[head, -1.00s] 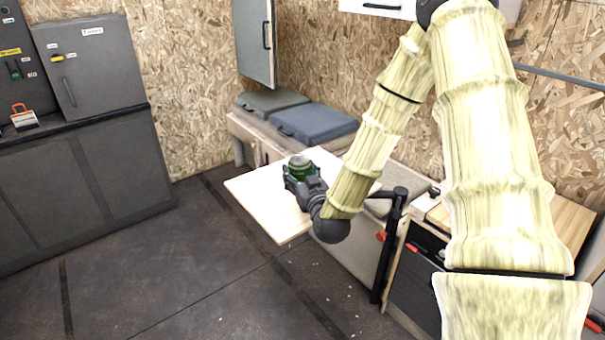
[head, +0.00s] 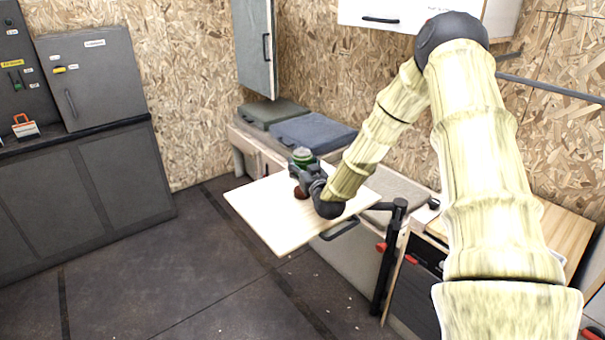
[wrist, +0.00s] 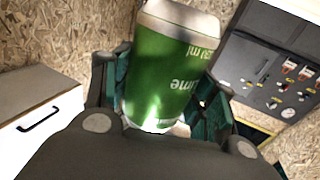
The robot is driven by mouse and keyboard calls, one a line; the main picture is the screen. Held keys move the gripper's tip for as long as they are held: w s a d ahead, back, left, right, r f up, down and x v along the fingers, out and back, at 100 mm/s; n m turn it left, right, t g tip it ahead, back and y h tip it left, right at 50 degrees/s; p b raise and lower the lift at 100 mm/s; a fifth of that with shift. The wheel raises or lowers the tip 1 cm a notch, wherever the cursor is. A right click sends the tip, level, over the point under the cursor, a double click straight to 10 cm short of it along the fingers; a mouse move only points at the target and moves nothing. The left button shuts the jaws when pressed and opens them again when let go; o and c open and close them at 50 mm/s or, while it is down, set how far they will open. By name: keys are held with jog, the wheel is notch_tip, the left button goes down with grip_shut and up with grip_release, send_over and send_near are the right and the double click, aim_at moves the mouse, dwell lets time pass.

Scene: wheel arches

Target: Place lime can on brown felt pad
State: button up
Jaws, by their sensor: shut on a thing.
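The lime can (head: 302,156) is green with a silver end and sits in my gripper (head: 301,170). In the wrist view the can (wrist: 168,75) fills the space between the two fingers (wrist: 160,105), with white lettering on its side. My gripper is shut on it and holds it raised over the pale wooden table. The brown felt pad (head: 300,192) is a small reddish-brown patch on the table, showing just below the gripper in the head view. My gripper hides part of the pad and the can's lower part, so the exact gap cannot be told.
The pale table top (head: 270,222) is otherwise clear, with free room at its front and left. A black post (head: 390,255) with a red knob stands at its right. Cushions (head: 312,131) lie on the bench behind. Grey cabinets (head: 85,185) stand at the left.

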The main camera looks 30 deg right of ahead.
jog(key=shift+f, duration=1.55)
jog(key=shift+f, duration=0.1)
jog(key=o, duration=1.3)
jog(key=v, duration=1.2)
jog(key=shift+s, duration=0.1)
